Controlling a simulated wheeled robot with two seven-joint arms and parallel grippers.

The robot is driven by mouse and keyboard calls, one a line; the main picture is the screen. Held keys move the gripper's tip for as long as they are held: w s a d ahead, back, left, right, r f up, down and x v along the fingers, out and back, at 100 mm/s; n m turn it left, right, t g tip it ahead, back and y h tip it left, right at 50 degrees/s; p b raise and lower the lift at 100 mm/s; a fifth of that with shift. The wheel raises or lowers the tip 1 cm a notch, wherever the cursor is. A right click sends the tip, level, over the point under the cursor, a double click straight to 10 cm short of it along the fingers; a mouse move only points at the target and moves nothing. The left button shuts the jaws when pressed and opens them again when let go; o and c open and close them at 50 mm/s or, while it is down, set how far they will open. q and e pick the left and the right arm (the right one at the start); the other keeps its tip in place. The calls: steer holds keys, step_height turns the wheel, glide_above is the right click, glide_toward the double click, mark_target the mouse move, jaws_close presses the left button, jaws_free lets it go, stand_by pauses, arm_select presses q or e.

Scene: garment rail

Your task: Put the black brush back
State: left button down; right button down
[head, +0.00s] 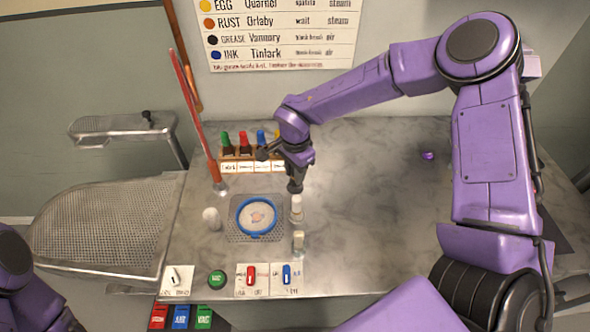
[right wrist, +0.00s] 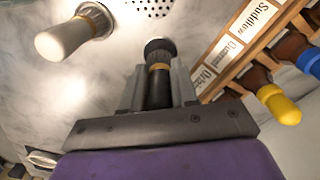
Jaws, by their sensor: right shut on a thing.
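My right gripper (head: 297,168) is above the worktop, just behind the white-handled brush. In the right wrist view my right gripper (right wrist: 158,88) is shut on the black brush (right wrist: 159,84), whose dark handle sits between the fingers above a brass band. The black brush also shows in the head view (head: 295,186), pointing down below the jaws. I cannot tell whether its dark end touches the marble. A white-handled brush (right wrist: 75,35) stands beside it; it also shows in the head view (head: 296,205). My left gripper is out of view; only part of that arm shows at lower left.
A bottle rack (head: 252,166) with coloured caps stands behind and left of the gripper. A blue ring (head: 241,218) over cloth lies on a perforated plate. Another pale upright piece (head: 298,241) stands nearer the front. Switches line the front edge. Marble at right is mostly clear.

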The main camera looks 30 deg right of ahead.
stand_by(0.3)
steer(key=shift+f, duration=0.1)
stand_by(0.3)
steer(key=shift+f+p, duration=0.1)
steer(key=shift+p, duration=0.3)
steer(key=shift+f, duration=0.15)
stand_by(0.3)
steer(key=shift+f, duration=0.5)
steer(key=shift+f, duration=0.15)
stand_by(0.4)
